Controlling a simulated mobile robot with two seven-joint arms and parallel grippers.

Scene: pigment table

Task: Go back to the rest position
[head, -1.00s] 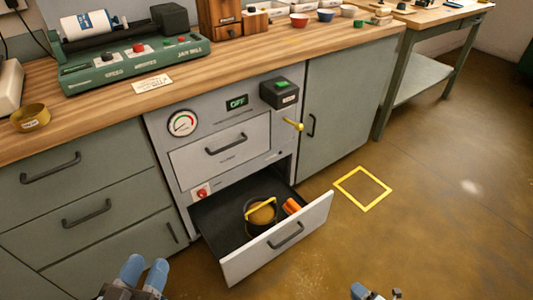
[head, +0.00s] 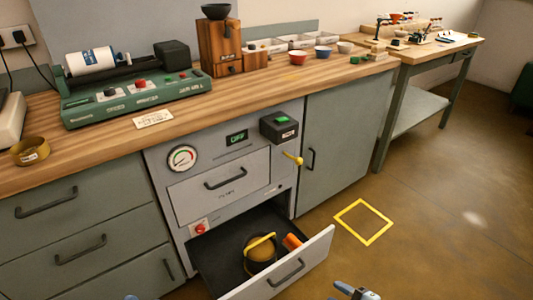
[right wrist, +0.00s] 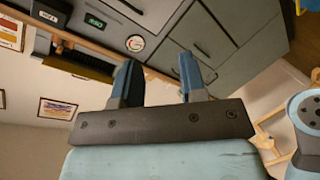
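My right gripper (right wrist: 160,82) shows in the right wrist view with its two blue-grey fingers apart and nothing between them. In the head view only a small part of it (head: 352,290) shows at the bottom edge, away from the open drawer. My left gripper is almost wholly below the bottom edge of the head view; a blue tip (head: 131,297) shows there, too little to tell its state.
The lower drawer (head: 310,262) stands pulled out, holding a dark pot (head: 260,262) with a yellow handle and an orange item (head: 291,241). A yellow square (head: 363,222) marks the floor. The wooden counter (head: 220,100) carries a green jar mill (head: 130,97). Floor at right is clear.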

